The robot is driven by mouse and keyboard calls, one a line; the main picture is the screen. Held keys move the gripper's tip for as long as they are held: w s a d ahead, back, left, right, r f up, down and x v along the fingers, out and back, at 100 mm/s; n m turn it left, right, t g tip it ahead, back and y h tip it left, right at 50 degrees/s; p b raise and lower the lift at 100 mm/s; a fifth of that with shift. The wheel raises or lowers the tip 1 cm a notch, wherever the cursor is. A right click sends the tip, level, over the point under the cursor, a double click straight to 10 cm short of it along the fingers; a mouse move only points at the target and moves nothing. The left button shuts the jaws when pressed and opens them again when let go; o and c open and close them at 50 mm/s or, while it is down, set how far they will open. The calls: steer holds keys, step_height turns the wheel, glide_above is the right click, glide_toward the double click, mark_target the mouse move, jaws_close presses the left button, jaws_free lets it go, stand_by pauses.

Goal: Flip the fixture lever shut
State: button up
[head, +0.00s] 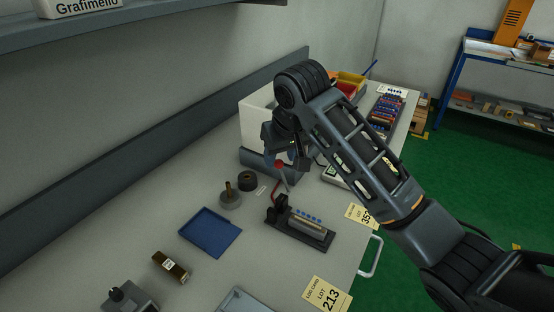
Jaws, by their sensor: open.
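The fixture (300,232) is a dark block on the grey bench, with a light bar and a row of several small blue parts along it. Its red lever (276,188) stands up at the fixture's left end, with a red knob at the top. My gripper (291,170) is open and hangs above the fixture, close to the knob. I cannot tell whether a finger touches the lever. My wrist and arm hide part of the bench behind.
A blue tray (210,232) lies left of the fixture. A grey roll with a spindle (230,198) and a dark roll (247,181) stand behind it. Lot cards (327,294) lie near the front edge, by a handle (371,258). A white bin (255,115) stands behind.

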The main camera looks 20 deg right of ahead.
mark_target(280, 161)
steer(key=shift+x, duration=2.1)
jaws_close()
